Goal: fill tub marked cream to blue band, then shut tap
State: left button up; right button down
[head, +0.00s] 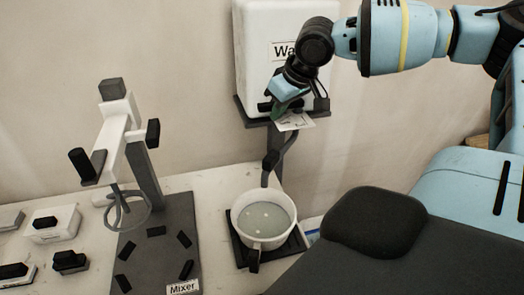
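A pale round tub (242,211) stands under the spout, with greyish liquid and a few pale spots inside. No blue band can be made out on its wall, and no marking on it is readable. The white water tank (256,60) is on the wall, with a dark spout (270,160) pointing down above the tub. My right gripper (284,110) is at the tank's lower front by a small green part and a white card (296,121). The tap handle is mostly hidden, and the fingers' grip is unclear. My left gripper is out of view.
The tub rests on a dark square stand (292,243). A mixer (150,190) with a wire whisk and dark base stands left of it. Several small dark-topped blocks (55,228) lie at the far left. My own body fills the lower right.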

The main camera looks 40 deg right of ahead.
jog(key=shift+r, duration=0.35)
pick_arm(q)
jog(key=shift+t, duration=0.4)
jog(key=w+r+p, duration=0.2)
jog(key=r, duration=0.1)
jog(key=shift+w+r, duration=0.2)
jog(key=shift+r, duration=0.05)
pick_arm(e)
notch_tip(320, 180, up, 6)
jog(key=shift+s+a+r, duration=0.15)
jog(key=shift+s+a, duration=0.1)
jog(key=shift+s, duration=0.2)
